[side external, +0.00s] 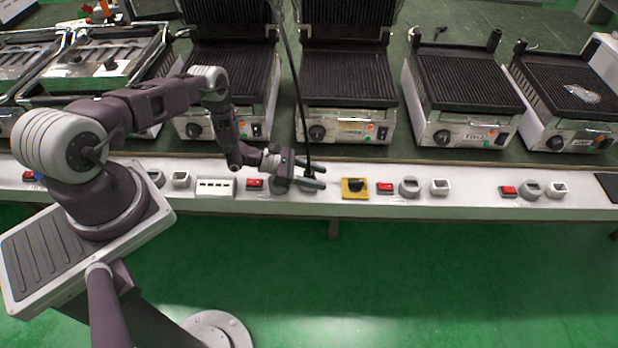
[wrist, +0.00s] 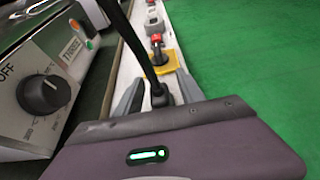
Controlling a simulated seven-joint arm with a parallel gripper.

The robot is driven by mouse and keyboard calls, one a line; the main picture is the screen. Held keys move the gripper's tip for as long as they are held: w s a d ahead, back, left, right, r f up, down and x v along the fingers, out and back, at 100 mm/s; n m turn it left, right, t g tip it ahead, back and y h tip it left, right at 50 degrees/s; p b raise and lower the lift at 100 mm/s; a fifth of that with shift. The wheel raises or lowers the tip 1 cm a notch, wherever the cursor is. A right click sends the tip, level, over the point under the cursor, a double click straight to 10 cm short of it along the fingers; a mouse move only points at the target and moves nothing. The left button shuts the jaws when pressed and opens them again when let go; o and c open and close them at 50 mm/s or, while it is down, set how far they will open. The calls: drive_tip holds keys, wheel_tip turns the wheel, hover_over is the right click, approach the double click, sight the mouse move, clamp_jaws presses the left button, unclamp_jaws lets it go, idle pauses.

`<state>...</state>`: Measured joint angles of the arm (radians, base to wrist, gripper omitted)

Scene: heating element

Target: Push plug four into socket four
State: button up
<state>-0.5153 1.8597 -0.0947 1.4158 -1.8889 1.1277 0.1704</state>
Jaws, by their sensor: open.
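My gripper (side external: 319,177) reaches down to the white rail in front of the grills. Its two grey fingers are open and spread either side of a black plug (side external: 308,175) on a black cable. In the wrist view the plug (wrist: 161,96) sits between the open fingers (wrist: 160,84), with the cable rising up and left. The plug is low, at the rail's surface. My gripper hides most of the spot beneath it, so I cannot tell whether it is seated in a socket. No socket number can be read.
A yellow plate with a black knob (side external: 354,188) lies just right of my gripper. Beyond it are a red switch (side external: 385,187), a round grey fitting (side external: 409,187) and a square one (side external: 440,187). Grills (side external: 347,90) stand behind. The cable (side external: 296,80) hangs in front of them.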

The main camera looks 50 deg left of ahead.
drive_tip(key=shift+w+d, duration=0.15)
drive_tip(key=shift+w, duration=0.05)
clamp_jaws()
wheel_tip(320, 180, up, 9)
drive_tip(key=s+a+r, duration=0.1)
drive_tip(key=s+a, duration=0.5)
drive_tip(key=shift+s+a, duration=0.25)
drive_tip(key=shift+s, duration=0.05)
drive_tip(key=shift+r, duration=0.1)
